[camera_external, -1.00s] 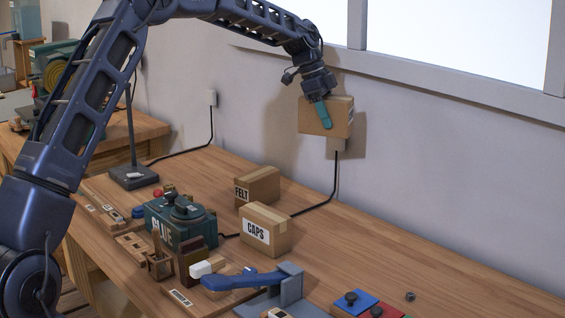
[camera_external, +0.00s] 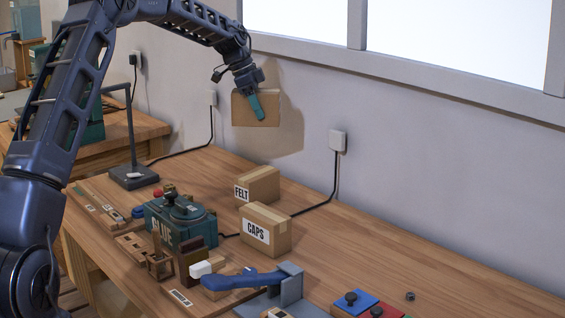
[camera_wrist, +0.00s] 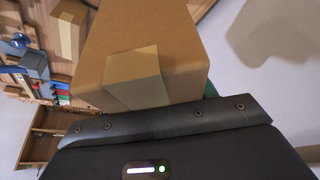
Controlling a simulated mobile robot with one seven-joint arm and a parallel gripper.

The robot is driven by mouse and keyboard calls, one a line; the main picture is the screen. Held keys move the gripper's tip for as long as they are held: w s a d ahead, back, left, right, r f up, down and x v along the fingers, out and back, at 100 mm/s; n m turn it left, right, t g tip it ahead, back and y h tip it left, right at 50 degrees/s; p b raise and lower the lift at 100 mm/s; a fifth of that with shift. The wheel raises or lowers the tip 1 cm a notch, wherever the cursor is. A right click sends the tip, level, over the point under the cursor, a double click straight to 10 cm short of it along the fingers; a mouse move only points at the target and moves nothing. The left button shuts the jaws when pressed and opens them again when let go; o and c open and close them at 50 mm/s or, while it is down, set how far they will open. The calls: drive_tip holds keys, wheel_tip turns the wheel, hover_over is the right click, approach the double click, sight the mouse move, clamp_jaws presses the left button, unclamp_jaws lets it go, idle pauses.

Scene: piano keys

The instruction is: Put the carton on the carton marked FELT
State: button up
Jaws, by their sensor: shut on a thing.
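My gripper (camera_external: 258,108) is shut on a plain brown carton (camera_external: 240,110) and holds it high in the air, near the wall. In the wrist view the held carton (camera_wrist: 185,40) fills the upper middle, with a paler tape patch on its near face. The carton marked FELT (camera_external: 264,185) sits on the bench below the held carton, clearly apart from it. Its top is bare. The far finger is mostly hidden by the held carton.
A carton marked CAPS (camera_external: 268,233) stands just in front of FELT. A green GLUE pot (camera_external: 180,222) and a desk lamp (camera_external: 134,177) stand to the left. The bench's right side is largely clear.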

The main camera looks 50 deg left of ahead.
sight(243, 117)
wheel_tip(243, 117, down, 15)
drive_tip(key=shift+r, duration=0.15)
idle(0.4)
drive_tip(key=o, duration=1.1)
drive_tip(key=v, duration=1.2)
drive_tip(key=shift+d, duration=0.1)
